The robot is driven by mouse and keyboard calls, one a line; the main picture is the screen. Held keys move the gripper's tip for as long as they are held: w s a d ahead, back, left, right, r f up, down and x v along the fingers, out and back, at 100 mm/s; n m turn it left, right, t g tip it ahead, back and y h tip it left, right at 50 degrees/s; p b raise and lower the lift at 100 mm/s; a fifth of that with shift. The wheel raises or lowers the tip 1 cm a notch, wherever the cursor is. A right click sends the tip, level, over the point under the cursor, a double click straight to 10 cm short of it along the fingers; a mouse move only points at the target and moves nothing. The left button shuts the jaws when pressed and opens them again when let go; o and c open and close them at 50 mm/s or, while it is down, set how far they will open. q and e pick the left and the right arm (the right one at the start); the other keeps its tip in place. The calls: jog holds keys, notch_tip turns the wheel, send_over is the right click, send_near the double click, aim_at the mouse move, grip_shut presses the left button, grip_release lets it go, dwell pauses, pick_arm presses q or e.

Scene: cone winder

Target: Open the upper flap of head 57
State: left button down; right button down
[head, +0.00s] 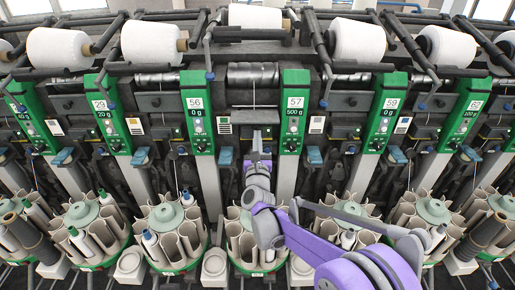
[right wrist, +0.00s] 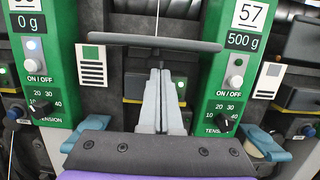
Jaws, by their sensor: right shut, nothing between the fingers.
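The green panel of head 57 (head: 292,112) carries the label 57 and a 500 g display; it also shows at the right in the right wrist view (right wrist: 232,70). Left of this panel, a dark flat plate (right wrist: 150,42), which looks like the upper flap, lies crosswise above my fingers in the right wrist view. My right gripper (head: 257,137) is in front of the winding unit between panels 56 and 57. Its fingers (right wrist: 160,75) are shut and empty, tips just below the plate; I cannot tell whether they touch it. My left gripper is out of view.
Panel 56 (head: 197,112) stands to the left. A white yarn cone (head: 254,18) hangs above and a thread runs down behind the plate. Round bobbin magazines (head: 182,222) line the front below. Blue levers (right wrist: 262,143) flank my gripper.

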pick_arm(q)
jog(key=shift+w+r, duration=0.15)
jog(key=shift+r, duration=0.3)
pick_arm(e)
notch_tip(320, 180, up, 2)
jog(key=shift+r, duration=0.15)
